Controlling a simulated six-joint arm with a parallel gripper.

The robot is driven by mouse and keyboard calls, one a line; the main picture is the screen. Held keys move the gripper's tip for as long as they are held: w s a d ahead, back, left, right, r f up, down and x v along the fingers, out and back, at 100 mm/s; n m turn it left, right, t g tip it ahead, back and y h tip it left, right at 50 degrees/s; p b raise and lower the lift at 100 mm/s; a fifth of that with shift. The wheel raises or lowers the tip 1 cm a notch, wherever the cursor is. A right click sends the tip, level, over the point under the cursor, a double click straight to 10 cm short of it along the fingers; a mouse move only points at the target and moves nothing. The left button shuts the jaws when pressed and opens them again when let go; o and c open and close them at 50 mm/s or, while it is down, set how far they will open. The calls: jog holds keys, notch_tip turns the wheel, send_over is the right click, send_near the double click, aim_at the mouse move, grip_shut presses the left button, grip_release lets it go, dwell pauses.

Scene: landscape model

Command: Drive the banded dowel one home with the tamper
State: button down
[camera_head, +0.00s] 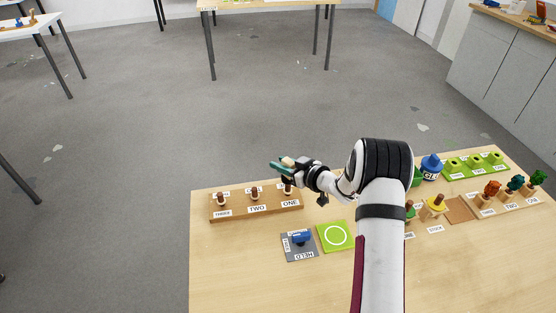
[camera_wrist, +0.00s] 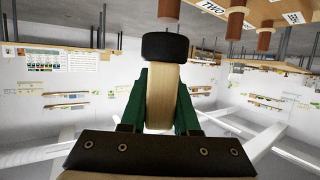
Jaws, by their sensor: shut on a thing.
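A long wooden block (camera_head: 236,213) at the table's left carries three brown dowels over the labels THREE, TWO and ONE. Dowel one (camera_head: 288,188) stands at its right end, dowel two (camera_head: 254,192) in the middle, dowel three (camera_head: 221,197) at the left. My gripper (camera_head: 279,166) is above dowel one, its green fingers shut on the tamper's pale wooden handle (camera_wrist: 160,95). The tamper's black head (camera_wrist: 168,46) appears in line with a brown dowel (camera_wrist: 168,9) at the wrist view's top edge. I cannot tell whether they touch. Any band is too small to make out.
A grey pad (camera_head: 291,254) with a blue piece and a lime pad (camera_head: 325,246) with a white circle lie in front of the block. Model trees (camera_head: 515,184), a lime block (camera_head: 475,166) and a blue bottle-like piece (camera_head: 431,166) stand right. Bare table lies front left.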

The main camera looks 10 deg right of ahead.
jog(key=shift+f, duration=0.5)
jog(key=shift+f, duration=0.9)
dwell(0.9)
jog(key=shift+r, duration=2.3)
